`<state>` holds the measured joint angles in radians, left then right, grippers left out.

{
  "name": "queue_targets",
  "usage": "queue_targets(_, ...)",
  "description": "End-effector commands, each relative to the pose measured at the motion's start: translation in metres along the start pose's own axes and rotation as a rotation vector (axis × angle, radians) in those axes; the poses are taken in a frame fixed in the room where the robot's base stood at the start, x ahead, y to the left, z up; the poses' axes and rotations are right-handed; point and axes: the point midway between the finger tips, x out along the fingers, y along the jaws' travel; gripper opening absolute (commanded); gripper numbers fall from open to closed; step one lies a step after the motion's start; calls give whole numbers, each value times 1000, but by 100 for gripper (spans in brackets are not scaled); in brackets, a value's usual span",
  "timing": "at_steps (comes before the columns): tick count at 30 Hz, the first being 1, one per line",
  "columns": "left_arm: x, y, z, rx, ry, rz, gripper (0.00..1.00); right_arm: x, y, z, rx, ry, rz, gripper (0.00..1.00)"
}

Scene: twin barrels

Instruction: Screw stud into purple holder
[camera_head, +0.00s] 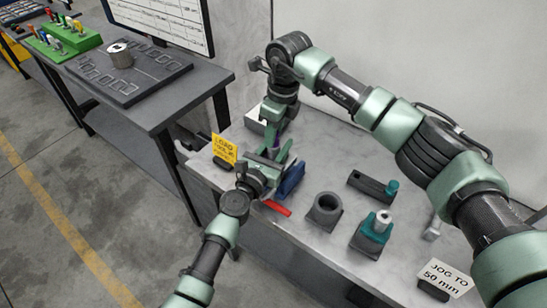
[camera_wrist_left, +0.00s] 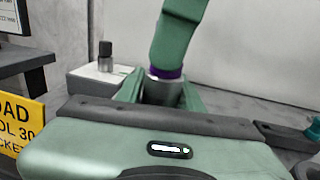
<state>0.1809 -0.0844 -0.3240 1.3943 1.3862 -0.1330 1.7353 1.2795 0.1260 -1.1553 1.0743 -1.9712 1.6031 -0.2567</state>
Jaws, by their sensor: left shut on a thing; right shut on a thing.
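The purple-banded holder (camera_wrist_left: 168,76) stands upright in the left wrist view, with a grey lower body (camera_wrist_left: 160,94). It shows as a small purple patch in the head view (camera_head: 276,143). My left gripper (camera_head: 270,160) is shut around the holder's grey body; its green fingers lie on both sides in the left wrist view. My right gripper (camera_head: 278,132) comes down from above, shut, with its green finger (camera_wrist_left: 178,40) right over the purple band.
A teal holder with a silver top (camera_head: 374,235), a grey hollow cylinder (camera_head: 323,212) and a dark block with a teal knob (camera_head: 365,184) stand to the right. A blue piece (camera_head: 291,180) and a red piece (camera_head: 277,208) lie close by my left gripper. A yellow sign (camera_head: 223,149) stands left.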

Motion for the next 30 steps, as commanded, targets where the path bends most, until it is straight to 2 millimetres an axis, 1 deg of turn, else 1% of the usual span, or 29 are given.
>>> queue_targets(3, 0, -1, -1, -1, 2, 0, 0, -1, 0, 0, 126, -1, -23, 0)
queue_targets(7, 0, -1, -1, -1, 2, 0, 0, 0, -1, 0, 117, -1, -20, 0)
queue_targets(8, 0, -1, -1, -1, 2, 0, 0, 0, -1, 0, 117, -1, -20, 28)
queue_targets(9, 0, -1, -1, -1, 2, 0, 0, 0, -1, 0, 117, -1, -20, 39)
queue_targets(10, 0, -1, -1, -1, 2, 0, 0, 0, -1, 0, 117, 0, -20, 48)
queue_targets(11, 0, -1, -1, -1, 2, 0, 0, 0, -1, 0, 116, 0, -20, 51)
queue_targets(20, 0, -1, -1, -1, 2, 0, 0, -1, 0, 0, 115, 0, -19, 51)
queue_targets(23, 0, -1, -1, -1, 2, 0, 0, -7, -1, 0, 115, -1, -20, 51)
queue_targets(26, 0, -1, -1, -1, 2, 0, 0, -20, -1, 1, 115, -1, -20, 51)
queue_targets(30, 0, -1, -1, -1, 2, 0, 0, -50, -1, 1, 115, -2, -23, 51)
